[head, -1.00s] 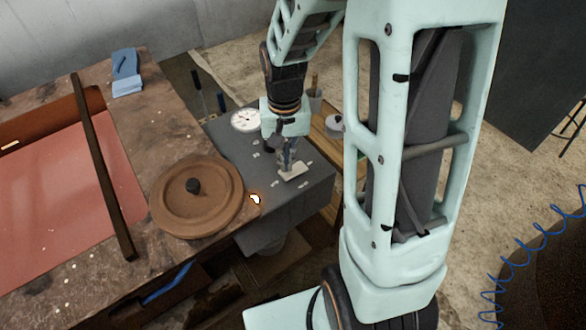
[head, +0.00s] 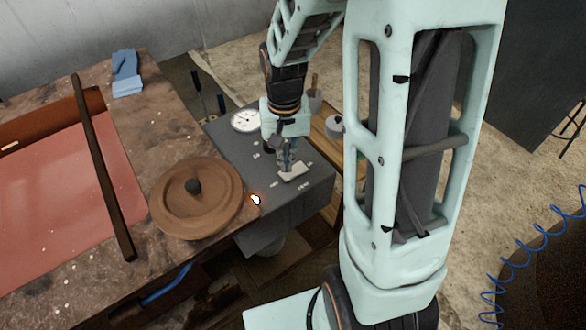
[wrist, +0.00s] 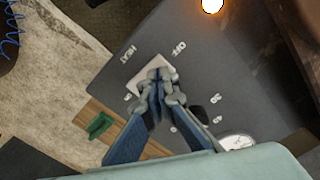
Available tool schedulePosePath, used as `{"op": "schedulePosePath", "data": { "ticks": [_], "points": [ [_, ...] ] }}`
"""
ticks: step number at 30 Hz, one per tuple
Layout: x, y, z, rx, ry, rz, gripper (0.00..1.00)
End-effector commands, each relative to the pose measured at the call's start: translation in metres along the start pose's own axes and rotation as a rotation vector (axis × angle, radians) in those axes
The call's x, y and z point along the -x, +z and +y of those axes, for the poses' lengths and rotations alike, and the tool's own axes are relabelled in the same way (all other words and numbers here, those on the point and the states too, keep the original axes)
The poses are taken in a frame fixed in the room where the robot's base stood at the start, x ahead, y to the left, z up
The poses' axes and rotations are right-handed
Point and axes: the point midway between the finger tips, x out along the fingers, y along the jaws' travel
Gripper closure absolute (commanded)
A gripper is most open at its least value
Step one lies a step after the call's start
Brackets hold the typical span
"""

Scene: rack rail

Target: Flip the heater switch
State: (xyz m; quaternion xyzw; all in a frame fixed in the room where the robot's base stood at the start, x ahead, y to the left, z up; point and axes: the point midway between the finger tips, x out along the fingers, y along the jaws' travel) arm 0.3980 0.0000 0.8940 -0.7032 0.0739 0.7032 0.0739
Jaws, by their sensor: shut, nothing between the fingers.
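The heater switch (head: 294,173) is a pale rectangular piece on the sloping top of a dark grey control box (head: 304,198).
A round dial gauge (head: 246,120) is at the box's back left. A brown round disc with a dark knob (head: 193,186) sits on the workbench (head: 135,130) beside the box. A dark bar (head: 104,170) and a blue glove (head: 127,88) lie on the bench.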

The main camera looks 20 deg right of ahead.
Motion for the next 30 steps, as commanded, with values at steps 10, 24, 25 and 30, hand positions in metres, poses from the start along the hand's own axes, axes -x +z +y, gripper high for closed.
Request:
{"op": "schedulePosePath", "data": {
  "ticks": [10, 24, 25, 30],
  "points": [
    [-0.004, 0.000, 0.000, 0.000, 0.000, 0.000, 1.00],
    [-0.011, 0.000, 0.000, 0.000, 0.000, -0.001, 1.00],
    [-0.012, 0.000, 0.000, 0.000, 0.000, -0.001, 1.00],
    [-0.015, 0.000, 0.000, 0.000, 0.000, -0.001, 1.00]
  ]
}}
